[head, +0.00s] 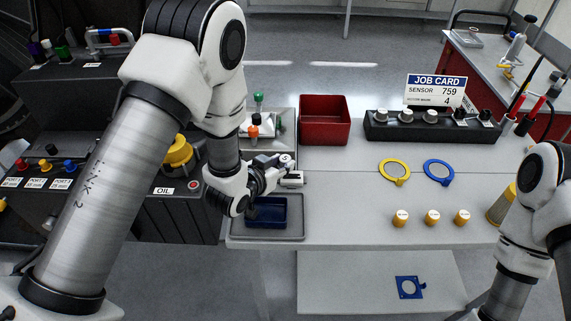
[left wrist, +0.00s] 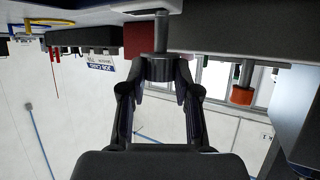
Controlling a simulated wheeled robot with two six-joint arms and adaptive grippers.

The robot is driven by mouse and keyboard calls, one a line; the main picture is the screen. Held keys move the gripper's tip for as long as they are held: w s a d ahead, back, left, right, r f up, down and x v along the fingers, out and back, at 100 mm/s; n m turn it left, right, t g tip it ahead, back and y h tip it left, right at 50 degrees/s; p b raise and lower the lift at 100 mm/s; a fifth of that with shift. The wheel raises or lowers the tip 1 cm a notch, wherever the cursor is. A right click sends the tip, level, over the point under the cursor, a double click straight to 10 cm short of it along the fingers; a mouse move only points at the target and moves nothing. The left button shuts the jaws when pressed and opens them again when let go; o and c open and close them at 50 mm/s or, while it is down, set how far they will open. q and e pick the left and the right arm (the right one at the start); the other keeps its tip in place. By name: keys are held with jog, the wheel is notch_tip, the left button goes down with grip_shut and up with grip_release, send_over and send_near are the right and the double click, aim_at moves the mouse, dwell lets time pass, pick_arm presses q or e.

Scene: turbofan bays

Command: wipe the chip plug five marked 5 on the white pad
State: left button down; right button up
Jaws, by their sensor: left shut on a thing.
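My left gripper (left wrist: 160,84) is shut on a dark grey plug (left wrist: 160,66) with a thin shaft, seen upside down in the left wrist view. No number can be read on it. In the head view, my left gripper (head: 270,179) is over the back edge of the grey tray (head: 290,232), near the blue bin (head: 267,211). The plug is too small to make out there. I cannot tell whether its shaft touches anything. I cannot pick out the white pad for certain; my arm covers part of that area. My right gripper is out of view.
A red bin (head: 325,120) and a black rack of plugs (head: 430,130) stand at the back. Orange-topped (head: 254,132) and green-topped items stand near my left wrist. Yellow (head: 395,171) and blue (head: 438,172) rings and several yellow caps (head: 431,218) lie right. The middle is clear.

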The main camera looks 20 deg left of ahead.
pick_arm(q)
jog(key=shift+r, duration=0.15)
jog(key=shift+d+r+p, duration=0.1)
jog(key=shift+r+p, duration=0.2)
jog(key=shift+p, duration=0.05)
notch_tip(320, 180, up, 7)
jog(key=p, duration=0.5)
jog(key=shift+r, duration=0.15)
